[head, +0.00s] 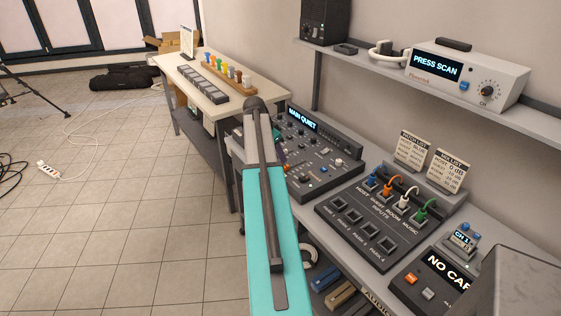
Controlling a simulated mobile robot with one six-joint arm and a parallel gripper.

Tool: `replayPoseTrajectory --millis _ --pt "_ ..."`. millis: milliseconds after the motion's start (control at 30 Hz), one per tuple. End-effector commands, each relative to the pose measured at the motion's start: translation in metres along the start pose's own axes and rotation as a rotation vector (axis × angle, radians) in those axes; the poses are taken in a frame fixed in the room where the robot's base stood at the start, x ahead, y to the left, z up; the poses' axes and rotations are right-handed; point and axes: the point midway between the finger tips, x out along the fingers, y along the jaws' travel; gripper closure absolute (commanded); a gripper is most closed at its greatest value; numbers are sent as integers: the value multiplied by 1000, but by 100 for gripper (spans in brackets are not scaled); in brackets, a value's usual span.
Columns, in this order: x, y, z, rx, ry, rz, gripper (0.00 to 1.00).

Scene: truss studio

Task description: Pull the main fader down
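The dark mixer (320,140) stands on the grey bench in the head view, just right of my raised arm. Its lit display (302,119) reads "MAIN QUIET". I cannot tell which is the main fader; the mixer's left part is hidden behind my teal arm. My gripper's fingers do not show, and a small dark part at the arm's right edge is too unclear to name.
A patch panel (343,239) with coloured cables sits right of the mixer, with two list cards (411,151) behind it. A scanner box (468,75) stands on the shelf above. A pale table (193,74) with coloured pegs is beyond my arm. Tiled floor at left is mostly clear.

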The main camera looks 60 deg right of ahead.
Motion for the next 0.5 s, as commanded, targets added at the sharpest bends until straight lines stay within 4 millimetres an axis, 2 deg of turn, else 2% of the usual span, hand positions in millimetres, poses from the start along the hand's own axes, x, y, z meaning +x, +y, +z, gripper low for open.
replayPoseTrajectory --millis 500 --pt "-58 0 1 -2 -1 0 67"
